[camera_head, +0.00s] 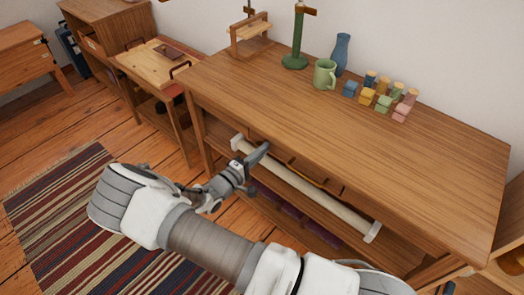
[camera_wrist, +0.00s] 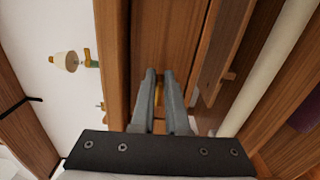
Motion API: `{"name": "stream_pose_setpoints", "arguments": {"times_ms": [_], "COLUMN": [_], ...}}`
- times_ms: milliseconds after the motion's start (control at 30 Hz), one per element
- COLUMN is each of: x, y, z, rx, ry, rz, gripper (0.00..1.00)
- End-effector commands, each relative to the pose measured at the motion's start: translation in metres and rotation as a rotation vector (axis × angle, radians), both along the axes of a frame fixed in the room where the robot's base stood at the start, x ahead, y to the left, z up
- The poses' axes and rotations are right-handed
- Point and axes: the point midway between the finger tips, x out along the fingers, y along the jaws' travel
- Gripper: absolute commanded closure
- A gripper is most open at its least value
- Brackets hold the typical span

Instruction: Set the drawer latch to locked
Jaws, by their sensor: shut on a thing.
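My gripper (camera_head: 262,148) reaches under the front edge of the wooden table (camera_head: 330,120), at the left part of its front. In the wrist view, my gripper (camera_wrist: 159,74) has its two grey fingers close together against a brown wooden front (camera_wrist: 170,40). A small yellow, brass-like piece (camera_wrist: 158,94), which looks like the drawer latch, shows between the fingers, and they are shut on it. The fingers hide most of it, so its setting cannot be told. In the head view the latch is hidden behind my gripper.
A long pale bar (camera_head: 315,190) runs along the table's front, close below my gripper. A green mug (camera_head: 325,74), a blue vase (camera_head: 341,53), a green stand (camera_head: 297,40) and several coloured blocks (camera_head: 383,103) stand on the tabletop. A striped rug (camera_head: 60,205) covers the floor at left.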

Motion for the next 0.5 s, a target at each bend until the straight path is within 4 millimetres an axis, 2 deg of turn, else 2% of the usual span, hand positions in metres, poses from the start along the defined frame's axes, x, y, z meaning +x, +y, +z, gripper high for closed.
{"name": "stream_pose_setpoints", "arguments": {"times_ms": [500], "x": [0.0000], "y": [0.0003], "z": [-0.0013], "rx": [0.041], "ry": [-0.039], "rz": [0.001], "gripper": [1.00]}}
